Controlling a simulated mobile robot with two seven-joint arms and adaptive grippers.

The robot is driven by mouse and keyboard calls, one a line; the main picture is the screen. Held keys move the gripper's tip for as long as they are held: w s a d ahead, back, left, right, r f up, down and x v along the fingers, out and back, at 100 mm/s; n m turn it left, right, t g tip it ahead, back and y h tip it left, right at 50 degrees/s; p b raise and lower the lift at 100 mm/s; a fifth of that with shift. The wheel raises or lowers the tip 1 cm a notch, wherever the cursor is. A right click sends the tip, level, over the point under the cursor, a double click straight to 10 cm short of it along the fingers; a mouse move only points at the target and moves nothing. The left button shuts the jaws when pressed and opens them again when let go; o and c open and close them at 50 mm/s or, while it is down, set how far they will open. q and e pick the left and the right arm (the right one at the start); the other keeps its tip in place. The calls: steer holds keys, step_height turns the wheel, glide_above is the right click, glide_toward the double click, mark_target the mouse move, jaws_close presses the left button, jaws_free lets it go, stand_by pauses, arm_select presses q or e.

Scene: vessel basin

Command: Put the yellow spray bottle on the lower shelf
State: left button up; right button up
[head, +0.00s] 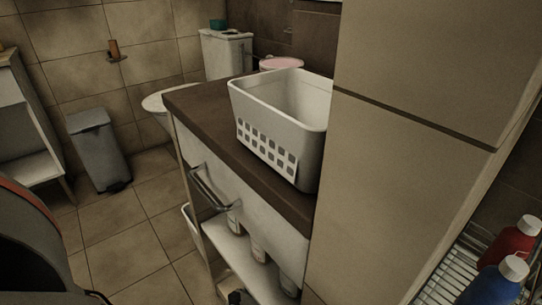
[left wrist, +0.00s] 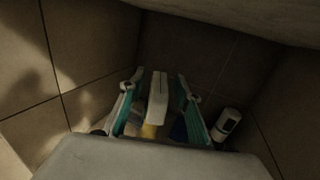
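In the left wrist view my left gripper (left wrist: 160,76) has its two teal-padded fingers spread apart. Between them, with gaps at the sides, is a narrow white part (left wrist: 158,92) with a yellow patch (left wrist: 150,130) below it. This may be the yellow spray bottle, but its shape is mostly hidden. A pale surface (left wrist: 150,160) covers the bottom of that view. In the head view the lower shelf (head: 232,252) of the cabinet holds several pale bottles (head: 258,250). No yellow bottle shows there. Neither gripper can be made out in the head view.
A white basket (head: 262,130) stands on the dark countertop (head: 215,125). A metal handle (head: 208,190) sticks out from the cabinet front. A tall beige panel (head: 400,190) blocks the right. A white bottle (left wrist: 228,124) stands right of my left gripper.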

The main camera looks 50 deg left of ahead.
arm_select(q)
steer(key=shift+s+d+r, duration=0.1)
steer(key=shift+s, duration=0.15)
steer(key=p+v, duration=0.1)
steer(key=v, duration=0.6)
arm_select(e)
steer(key=shift+d+f+n, duration=0.15)
steer(key=shift+d+n, duration=0.25)
steer(key=shift+n, duration=0.4)
steer(key=shift+a, duration=0.1)
